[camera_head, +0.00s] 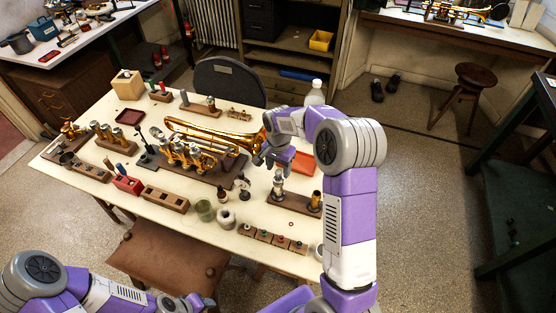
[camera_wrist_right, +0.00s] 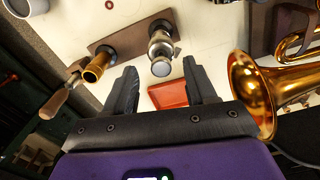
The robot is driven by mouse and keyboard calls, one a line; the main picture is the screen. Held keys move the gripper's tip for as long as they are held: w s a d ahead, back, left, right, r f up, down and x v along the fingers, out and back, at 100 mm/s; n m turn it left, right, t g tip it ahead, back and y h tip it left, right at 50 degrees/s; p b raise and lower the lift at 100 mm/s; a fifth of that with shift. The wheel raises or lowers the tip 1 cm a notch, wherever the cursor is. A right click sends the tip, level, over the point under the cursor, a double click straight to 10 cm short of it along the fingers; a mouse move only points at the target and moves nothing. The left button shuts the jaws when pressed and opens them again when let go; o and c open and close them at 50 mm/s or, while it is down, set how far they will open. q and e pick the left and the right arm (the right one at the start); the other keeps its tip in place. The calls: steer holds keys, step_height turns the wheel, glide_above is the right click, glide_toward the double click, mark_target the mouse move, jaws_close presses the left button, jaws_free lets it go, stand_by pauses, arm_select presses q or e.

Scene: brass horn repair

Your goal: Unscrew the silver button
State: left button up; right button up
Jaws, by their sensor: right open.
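A silver valve piece (camera_head: 278,183) stands upright on a dark wooden block (camera_head: 296,199) at the right part of the table. Its round silver button (camera_wrist_right: 162,68) faces my right wrist camera. My right gripper (camera_head: 266,162) hovers close to the piece, near the horn's bell. In the right wrist view its two fingers (camera_wrist_right: 159,66) are apart and empty, with the silver piece showing in the gap beyond the tips; I see no contact. My left gripper (camera_head: 195,303) is low at the bottom edge, off the table, and its jaws are too small to read.
A brass cylinder (camera_head: 316,199) stands on the same block and also shows in the right wrist view (camera_wrist_right: 97,68). The brass horn (camera_head: 215,137) lies just left of my right gripper. A red tray (camera_head: 304,162) is behind.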

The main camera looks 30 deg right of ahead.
steer(key=shift+f, duration=0.4)
jaws_close()
steer(key=c, duration=0.8)
jaws_free()
jaws_close()
steer(key=n+p, duration=0.1)
steer(key=n, duration=0.3)
steer(key=shift+n, duration=0.6)
